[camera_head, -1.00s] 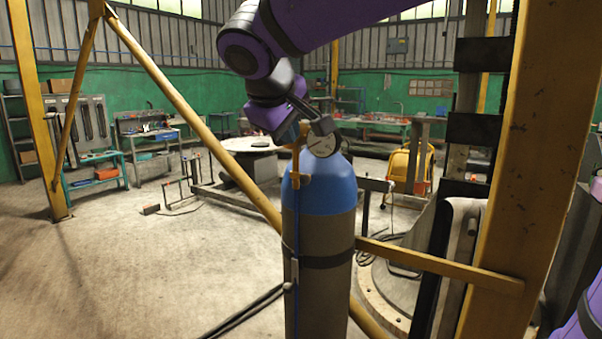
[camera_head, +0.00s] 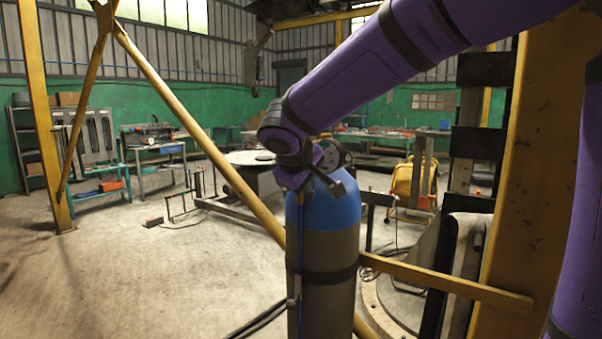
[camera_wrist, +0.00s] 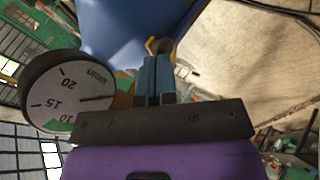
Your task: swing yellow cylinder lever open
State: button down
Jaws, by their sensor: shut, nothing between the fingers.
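The gas cylinder (camera_head: 330,215) stands upright in the head view, with a blue shoulder and a grey body. Its blue surface fills the top of the wrist view (camera_wrist: 125,28). A yellow lever (camera_wrist: 153,46) with a dark round end shows just past my fingertips. In the head view my wrist mostly hides the lever. My gripper (camera_wrist: 158,62) is shut and empty, its blue fingers together right at the lever; I cannot tell whether they touch. A round pressure gauge (camera_wrist: 72,95) sits just left of the fingers in the wrist view.
A yellow diagonal brace (camera_head: 190,125) and a yellow horizontal bar (camera_head: 450,282) pass close to the cylinder. A thick yellow column (camera_head: 530,150) stands at right. A yellow chair-like object (camera_head: 413,182) is behind. The floor at left (camera_head: 130,270) is open.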

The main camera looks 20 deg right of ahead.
jog(key=shift+w+d+f, duration=0.25)
jog(key=shift+w+f, duration=0.05)
jog(key=shift+f, duration=0.2)
jog(key=shift+s+d+f+m+t+y, duration=0.15)
jog(key=shift+f+m+t+y, duration=0.15)
jog(key=shift+t, duration=0.3)
jog(key=shift+s+f+m+t+y, duration=0.1)
jog(key=shift+f+m+t+y, duration=0.2)
jog(key=shift+f+t, duration=0.2)
jog(key=shift+f, duration=0.1)
jog(key=f, duration=0.3)
jog(key=w+f, duration=0.1)
jog(key=shift+a+f, duration=0.25)
jog(key=shift+r, duration=0.2)
jog(key=shift+r, duration=0.65)
